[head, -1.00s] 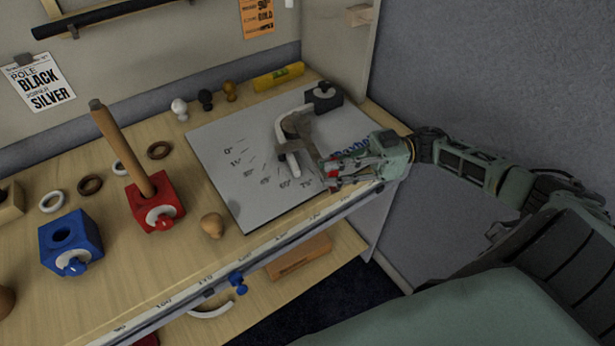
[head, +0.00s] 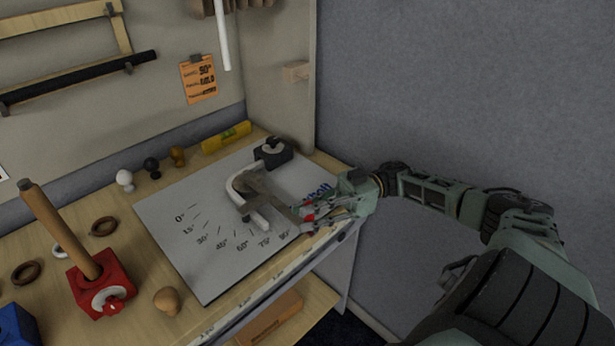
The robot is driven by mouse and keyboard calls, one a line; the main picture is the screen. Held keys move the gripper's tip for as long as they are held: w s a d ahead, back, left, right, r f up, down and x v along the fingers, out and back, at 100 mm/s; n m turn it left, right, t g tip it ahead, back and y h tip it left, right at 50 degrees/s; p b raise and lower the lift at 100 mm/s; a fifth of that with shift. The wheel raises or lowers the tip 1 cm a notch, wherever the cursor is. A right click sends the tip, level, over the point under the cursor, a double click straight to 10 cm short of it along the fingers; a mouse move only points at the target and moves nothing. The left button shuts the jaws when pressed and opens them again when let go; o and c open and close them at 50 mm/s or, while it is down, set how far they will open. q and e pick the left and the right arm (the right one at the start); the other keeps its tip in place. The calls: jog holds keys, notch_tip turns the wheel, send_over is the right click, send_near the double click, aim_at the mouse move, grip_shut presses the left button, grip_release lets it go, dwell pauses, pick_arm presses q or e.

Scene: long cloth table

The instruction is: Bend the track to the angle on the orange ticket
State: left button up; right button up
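The orange ticket (head: 199,80) hangs on the back wall and shows 90°. A white angle board (head: 178,255) with printed marks from 0° to 90° lies on the table. The white track (head: 262,219) is curved around the grey bending tool on the board; its near end points toward the higher marks, but the exact angle is unclear. The tool's grey lever (head: 276,205) reaches right, into the fingers of my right gripper (head: 310,214). These fingers appear shut on the lever's end, low over the board's right side. My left gripper is out of view.
A black block (head: 273,153) stands at the board's far corner, and a yellow level (head: 226,136) lies behind it. A red block (head: 101,285) with an upright wooden rod stands left of the board. A grey side wall rises at right.

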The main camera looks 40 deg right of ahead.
jog(key=o, duration=0.4)
jog(key=shift+c, duration=0.2)
notch_tip(320, 180, up, 10)
dwell(0.4)
